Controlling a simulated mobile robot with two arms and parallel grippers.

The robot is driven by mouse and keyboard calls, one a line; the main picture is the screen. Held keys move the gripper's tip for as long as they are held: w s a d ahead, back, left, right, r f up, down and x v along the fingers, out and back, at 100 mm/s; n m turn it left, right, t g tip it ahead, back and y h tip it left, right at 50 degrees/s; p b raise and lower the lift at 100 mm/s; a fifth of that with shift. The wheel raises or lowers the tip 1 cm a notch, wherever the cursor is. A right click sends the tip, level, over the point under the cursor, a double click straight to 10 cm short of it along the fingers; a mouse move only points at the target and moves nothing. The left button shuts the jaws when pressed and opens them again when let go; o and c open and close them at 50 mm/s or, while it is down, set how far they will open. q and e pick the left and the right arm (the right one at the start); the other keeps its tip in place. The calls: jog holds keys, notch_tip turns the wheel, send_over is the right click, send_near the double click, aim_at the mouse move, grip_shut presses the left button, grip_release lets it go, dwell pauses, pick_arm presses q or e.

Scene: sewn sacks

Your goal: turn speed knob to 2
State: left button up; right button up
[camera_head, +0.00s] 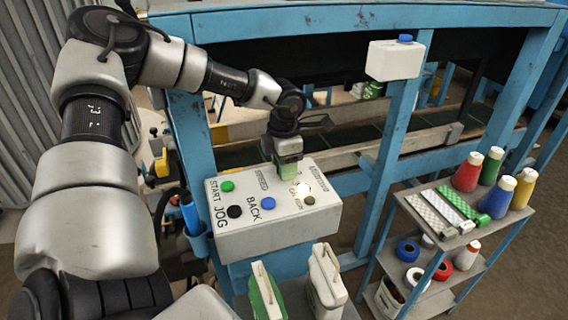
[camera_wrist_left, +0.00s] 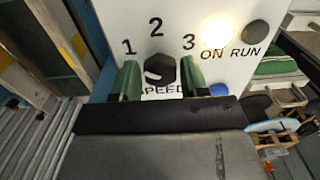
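The white control box (camera_head: 262,222) stands on the blue frame in the head view. Its black speed knob (camera_wrist_left: 161,71) shows in the left wrist view, above the partly covered word SPEED, with the numbers 1, 2 and 3 arched around it. A pale mark sits on the knob's lower left side; I cannot tell exactly which number it points to. My left gripper (camera_head: 287,168) is over the box and hides the knob in the head view. In the wrist view its green fingers (camera_wrist_left: 163,80) are open, one on each side of the knob, with gaps visible. My right gripper is not in view.
A lit ON lamp (camera_wrist_left: 217,33) and a dark RUN lamp (camera_wrist_left: 256,32) are right of the knob. Green START (camera_head: 227,186), black JOG (camera_head: 234,211) and blue BACK (camera_head: 268,203) buttons are close by. Two white-topped containers (camera_head: 326,280) stand in front; a shelf with thread cones (camera_head: 467,172) is right.

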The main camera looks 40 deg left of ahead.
pick_arm(q)
jog(key=c, duration=0.6)
jog(key=shift+o, duration=0.2)
jog(key=shift+f+m+b, duration=0.15)
jog(key=shift+m+b, duration=0.35)
jog(key=shift+b, duration=0.4)
jog(key=m+b, duration=0.3)
jog(key=b, duration=0.2)
jog(key=shift+m, duration=0.4)
jog(key=m+b, duration=0.2)
jog(key=m, duration=0.1)
jog(key=shift+m, duration=0.3)
jog(key=shift+r+m+b, duration=0.2)
jog(key=shift+m+b, duration=0.45)
jog(key=shift+m, duration=1.05)
jog(key=o, duration=0.9)
